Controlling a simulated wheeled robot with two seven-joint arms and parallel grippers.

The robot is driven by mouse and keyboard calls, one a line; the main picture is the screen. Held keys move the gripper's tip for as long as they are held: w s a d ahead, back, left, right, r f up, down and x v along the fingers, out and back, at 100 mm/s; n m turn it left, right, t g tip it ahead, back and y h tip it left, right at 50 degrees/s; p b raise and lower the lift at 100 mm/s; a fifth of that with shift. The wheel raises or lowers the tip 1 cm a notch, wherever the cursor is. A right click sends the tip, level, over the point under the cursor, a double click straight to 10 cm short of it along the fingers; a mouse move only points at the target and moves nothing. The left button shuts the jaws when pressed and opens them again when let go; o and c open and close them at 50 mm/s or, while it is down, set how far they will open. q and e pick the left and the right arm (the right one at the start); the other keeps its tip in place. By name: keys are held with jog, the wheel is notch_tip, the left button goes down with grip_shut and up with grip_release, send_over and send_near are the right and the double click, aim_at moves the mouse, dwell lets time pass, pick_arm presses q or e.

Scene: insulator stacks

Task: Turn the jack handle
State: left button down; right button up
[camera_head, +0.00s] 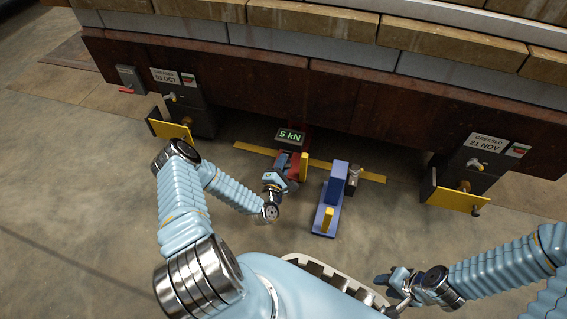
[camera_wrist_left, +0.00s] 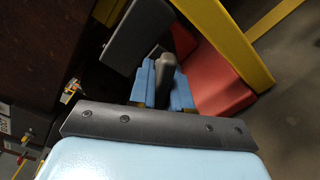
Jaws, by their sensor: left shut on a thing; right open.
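The red jack (camera_head: 295,170) stands on the floor under the brown beam, and its red body (camera_wrist_left: 222,86) also shows in the left wrist view. The dark grey jack handle (camera_wrist_left: 165,78) stands between the blue fingertips of my left gripper (camera_wrist_left: 163,88), which is shut on it. In the head view my left gripper (camera_head: 282,178) is at the front of the jack, and its own wrist hides most of the handle there. My right gripper (camera_head: 388,281) is open and empty, low at the right near my body, well away from the jack.
A "5 kN" display (camera_head: 290,136) sits above the jack. A blue-purple unit with a yellow part (camera_head: 328,205) stands close to the right. A yellow strip (camera_head: 254,149) lies along the floor. Yellow-plated supports stand left (camera_head: 171,130) and right (camera_head: 459,199). The floor at left is clear.

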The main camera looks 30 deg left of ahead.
pick_arm(q)
jog(key=shift+m, duration=0.3)
jog(key=m, duration=0.3)
jog(key=shift+m, duration=0.4)
jog(key=m+p, duration=0.1)
jog(key=m, duration=0.3)
jog(key=shift+m, duration=0.3)
jog(key=m, duration=0.4)
jog(key=shift+d+r, duration=0.1)
jog(key=m+p, duration=0.1)
jog(key=m, duration=0.4)
jog(key=shift+s, duration=0.1)
jog(key=shift+m, duration=0.3)
jog(key=c, duration=1.1)
grip_release()
